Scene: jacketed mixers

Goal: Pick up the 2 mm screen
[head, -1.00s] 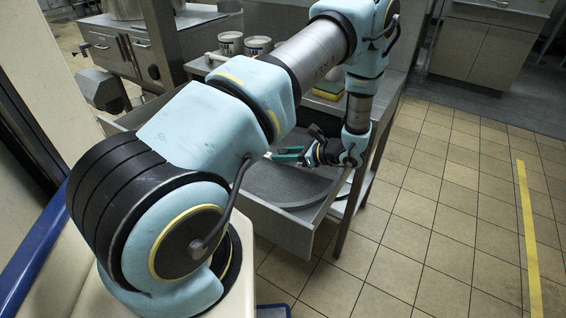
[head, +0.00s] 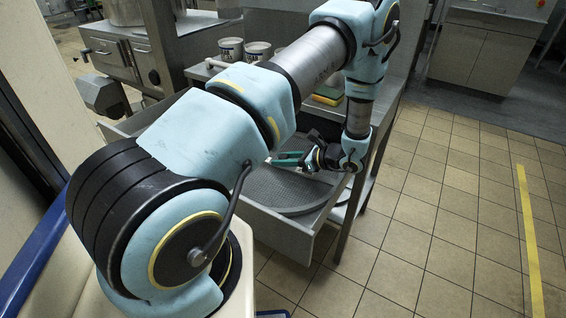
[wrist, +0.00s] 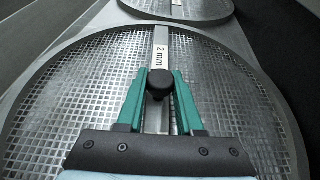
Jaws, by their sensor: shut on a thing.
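The 2 mm screen (wrist: 75,85) is a round wire-mesh disc with a metal rim, a flat crossbar labelled "2 mm" and a black knob. It fills most of the wrist view. My gripper (wrist: 158,88) has its two green fingers closed on the knob at the middle of the crossbar. In the head view my gripper (head: 278,158) reaches over the open metal drawer (head: 275,232), where round mesh (head: 285,192) shows below it. The arm hides part of the drawer. I cannot tell whether the screen is clear of the drawer floor.
A second round screen (wrist: 205,8) lies just beyond, its label unreadable. The drawer walls stand close around the mesh. White tubs (head: 231,48) and a yellow-green sponge (head: 327,95) sit on the counter above. The tiled floor (head: 400,225) to the right is clear.

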